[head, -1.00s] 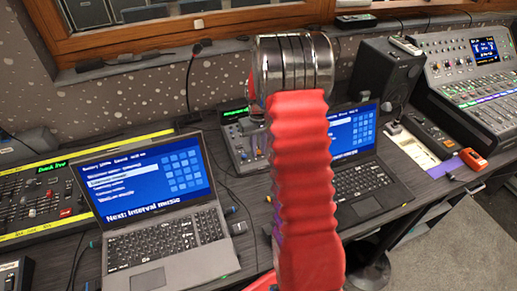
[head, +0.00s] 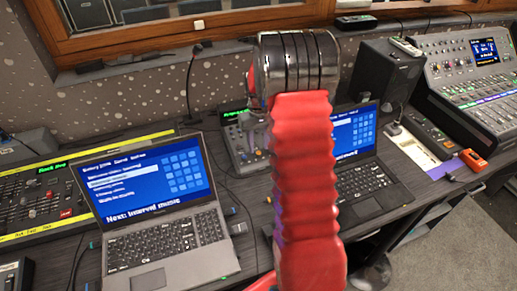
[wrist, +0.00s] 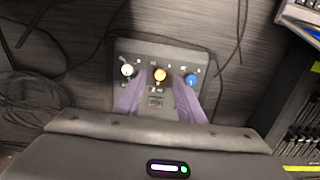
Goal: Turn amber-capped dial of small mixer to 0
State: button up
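In the wrist view the small mixer (wrist: 186,56) is a dark box with three dials in a row: white-capped (wrist: 127,70), amber-capped (wrist: 160,75) in the middle, and blue-capped (wrist: 191,80). My gripper (wrist: 158,88) is open, its two purple fingers apart and empty. They point at the box, one to each side of the amber dial's line, with the amber cap in clear view between and just beyond the tips. I cannot tell the height of the tips above the panel. The dial's pointer and scale are too small to read. In the head view my red arm hides my gripper.
Cables lie around the box in the wrist view. The head view shows a left laptop (head: 150,200), a right laptop (head: 365,180), a fader desk with yellow edges (head: 40,200), a grey unit (head: 238,140) partly behind my arm, a speaker (head: 385,75) and a large mixer (head: 480,85).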

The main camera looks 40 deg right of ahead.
aim_at(258, 152)
notch_tip(258, 152, up, 11)
dwell(0.4)
dwell(0.5)
jog(key=s+a+r+n+t, duration=0.1)
jog(key=s+a+r, duration=0.5)
jog(key=s+a, duration=0.6)
jog(key=s+a+r+n+t, duration=0.1)
jog(key=s+a+r+t, duration=0.3)
jog(key=s+a, duration=0.8)
notch_tip(258, 152, up, 2)
jog(key=shift+s+a+r+n+t, duration=0.15)
jog(key=shift+s+a+n+t, duration=0.2)
jog(key=shift+a, duration=0.85)
jog(key=shift+c, duration=0.5)
